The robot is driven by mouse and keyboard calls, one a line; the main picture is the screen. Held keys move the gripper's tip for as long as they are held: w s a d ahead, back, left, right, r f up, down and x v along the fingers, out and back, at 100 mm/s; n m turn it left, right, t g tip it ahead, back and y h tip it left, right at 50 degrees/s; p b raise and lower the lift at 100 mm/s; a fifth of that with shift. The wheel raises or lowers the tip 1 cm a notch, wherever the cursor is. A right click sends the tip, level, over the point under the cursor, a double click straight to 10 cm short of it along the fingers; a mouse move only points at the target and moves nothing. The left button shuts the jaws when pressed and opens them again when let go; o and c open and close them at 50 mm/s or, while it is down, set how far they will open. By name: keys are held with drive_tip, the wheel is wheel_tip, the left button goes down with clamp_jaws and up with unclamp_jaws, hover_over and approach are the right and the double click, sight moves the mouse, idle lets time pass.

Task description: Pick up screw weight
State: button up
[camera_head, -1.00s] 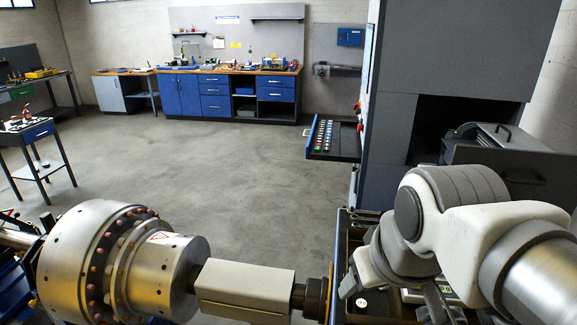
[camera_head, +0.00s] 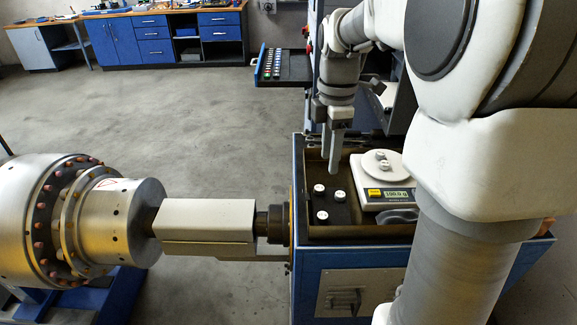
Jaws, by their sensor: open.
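Several small screw weights with pale round tops show in the tray of a blue cabinet. Three, including one screw weight (camera_head: 322,216), stand on a dark block (camera_head: 341,215) at the tray's left. Two more weights (camera_head: 384,165) rest on the round pan of a digital scale (camera_head: 389,187), whose display reads about 100 g. My gripper (camera_head: 331,165) points down above the back left part of the tray, near the weights on the block. It is open, its fingers seen nearly edge on, with nothing visible between them. The exact gap to the weights is hard to tell.
The blue cabinet (camera_head: 373,273) has raised tray walls around the block and scale. A large metal rotor (camera_head: 75,225) with a shaft lies to the left. A control panel (camera_head: 283,68) juts out behind. My arm covers the right side. The floor behind the rotor is clear.

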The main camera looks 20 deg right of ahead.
sight(323, 215)
wheel_tip(323, 215, down, 17)
drive_tip(key=shift+r+b, duration=0.1)
drive_tip(key=shift+b, duration=0.2)
clamp_jaws()
idle(0.4)
